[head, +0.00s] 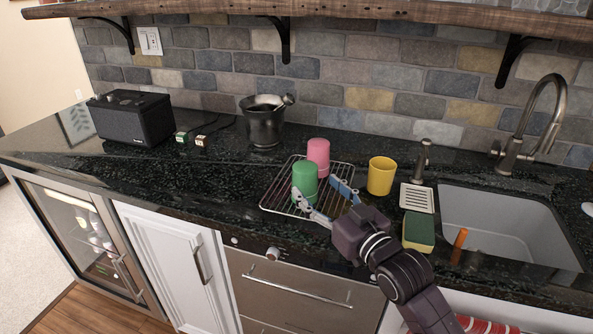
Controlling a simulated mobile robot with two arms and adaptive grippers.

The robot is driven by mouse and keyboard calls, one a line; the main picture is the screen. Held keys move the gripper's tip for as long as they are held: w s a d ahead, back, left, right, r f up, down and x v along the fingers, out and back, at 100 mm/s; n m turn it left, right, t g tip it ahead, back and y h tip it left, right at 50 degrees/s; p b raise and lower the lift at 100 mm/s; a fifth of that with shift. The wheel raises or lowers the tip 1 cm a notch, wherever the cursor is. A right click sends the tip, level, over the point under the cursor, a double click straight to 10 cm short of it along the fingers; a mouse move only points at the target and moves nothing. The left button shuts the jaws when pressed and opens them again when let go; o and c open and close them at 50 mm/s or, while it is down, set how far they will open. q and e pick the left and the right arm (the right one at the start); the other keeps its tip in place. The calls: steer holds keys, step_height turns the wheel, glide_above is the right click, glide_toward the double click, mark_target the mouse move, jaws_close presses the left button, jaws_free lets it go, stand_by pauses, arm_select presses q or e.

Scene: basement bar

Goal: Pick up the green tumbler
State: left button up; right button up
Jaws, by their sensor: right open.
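The green tumbler (304,180) stands upside down on a wire rack (274,207) on the dark counter. My right gripper (322,203) reaches in from the lower right, its two fingers apart. One finger is in front of the tumbler's lower part and the other is to its right. I cannot tell whether either finger touches it. A pink tumbler (318,154) stands just behind the green one on the rack. My left gripper is not in view.
A yellow cup (381,176) stands right of the rack, near a soap dispenser (424,160), a sponge (419,232) and the sink (500,222). A metal mortar (263,122) and a black speaker (133,119) stand farther left.

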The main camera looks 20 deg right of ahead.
mark_target(311, 179)
steer(key=w, duration=0.2)
steer(key=w+r+p, duration=0.1)
steer(key=shift+w+a, duration=0.1)
steer(key=shift+a, duration=0.25)
steer(key=x, duration=0.2)
steer(key=shift+w+a+f, duration=0.1)
steer(key=shift+w+f, duration=0.1)
steer(key=shift+w, duration=0.25)
steer(key=shift+c, duration=1.4)
steer(key=c, duration=1)
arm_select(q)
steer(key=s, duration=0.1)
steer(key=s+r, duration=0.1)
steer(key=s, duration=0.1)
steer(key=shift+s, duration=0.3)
arm_select(e)
steer(key=shift+c, duration=1.4)
steer(key=shift+r, duration=0.1)
